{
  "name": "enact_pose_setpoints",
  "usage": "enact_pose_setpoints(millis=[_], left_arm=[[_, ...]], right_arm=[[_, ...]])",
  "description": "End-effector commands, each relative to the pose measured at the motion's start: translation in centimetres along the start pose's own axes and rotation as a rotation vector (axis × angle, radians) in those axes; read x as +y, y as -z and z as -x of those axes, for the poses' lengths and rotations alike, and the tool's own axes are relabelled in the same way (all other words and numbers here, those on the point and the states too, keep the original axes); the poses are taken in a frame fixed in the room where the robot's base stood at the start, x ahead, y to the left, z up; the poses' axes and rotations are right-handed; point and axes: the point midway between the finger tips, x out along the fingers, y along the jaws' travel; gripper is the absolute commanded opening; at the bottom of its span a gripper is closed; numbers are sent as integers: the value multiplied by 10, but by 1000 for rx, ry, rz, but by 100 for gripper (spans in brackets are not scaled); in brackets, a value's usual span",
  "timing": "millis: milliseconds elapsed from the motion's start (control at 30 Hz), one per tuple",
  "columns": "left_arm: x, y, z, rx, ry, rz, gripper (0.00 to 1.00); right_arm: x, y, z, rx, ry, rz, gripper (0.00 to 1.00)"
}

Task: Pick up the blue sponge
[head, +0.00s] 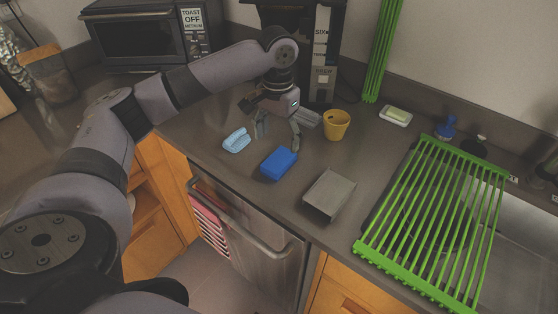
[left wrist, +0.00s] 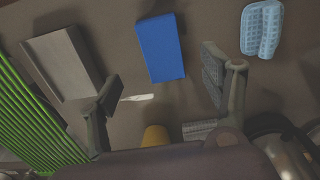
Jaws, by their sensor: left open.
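The blue sponge (head: 279,163) is a dark blue block lying flat on the grey counter near its front edge. In the left wrist view the blue sponge (left wrist: 161,48) lies beyond the fingertips, between their lines. My left gripper (head: 278,140) is open and empty, just behind the sponge in the head view and apart from it. Its two fingers also show spread in the left wrist view (left wrist: 165,80). My right gripper is in neither view.
A light blue cloth-like item (head: 237,140) lies left of the sponge. A grey metal box-shaped holder (head: 330,194) is to the right, and a yellow cup (head: 337,125) stands behind. A green rack (head: 432,220) covers the sink. A dishwasher handle (head: 240,222) juts below the counter edge.

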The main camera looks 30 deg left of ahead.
Motion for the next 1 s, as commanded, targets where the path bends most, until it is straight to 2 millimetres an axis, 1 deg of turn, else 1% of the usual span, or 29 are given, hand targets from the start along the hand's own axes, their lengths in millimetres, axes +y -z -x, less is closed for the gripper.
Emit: enact_pose_setpoints(millis=[33, 100, 200, 300, 367, 533, 633, 767, 967, 1000], left_arm=[[0, -1, -9, -3, 0, 0, 72], [0, 0, -20, -2, 1, 1, 72], [0, 0, -29, 0, 0, 1, 72], [-1, 0, -35, -1, 1, 1, 72], [-1, 1, -39, -1, 0, 1, 72], [-3, 4, -62, -3, 2, 2, 72], [-3, 4, -77, -2, 2, 1, 72], [-2, 4, -85, 1, 1, 0, 72], [-2, 4, -86, 1, 1, 0, 72], [-2, 4, -86, 1, 1, 0, 70]], right_arm=[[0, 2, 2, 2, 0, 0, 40], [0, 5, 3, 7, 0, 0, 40], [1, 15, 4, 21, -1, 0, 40], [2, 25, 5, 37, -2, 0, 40], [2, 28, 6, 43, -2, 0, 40], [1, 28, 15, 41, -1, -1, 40], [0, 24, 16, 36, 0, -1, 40], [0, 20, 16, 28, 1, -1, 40], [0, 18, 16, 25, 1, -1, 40], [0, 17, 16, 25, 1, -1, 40]])
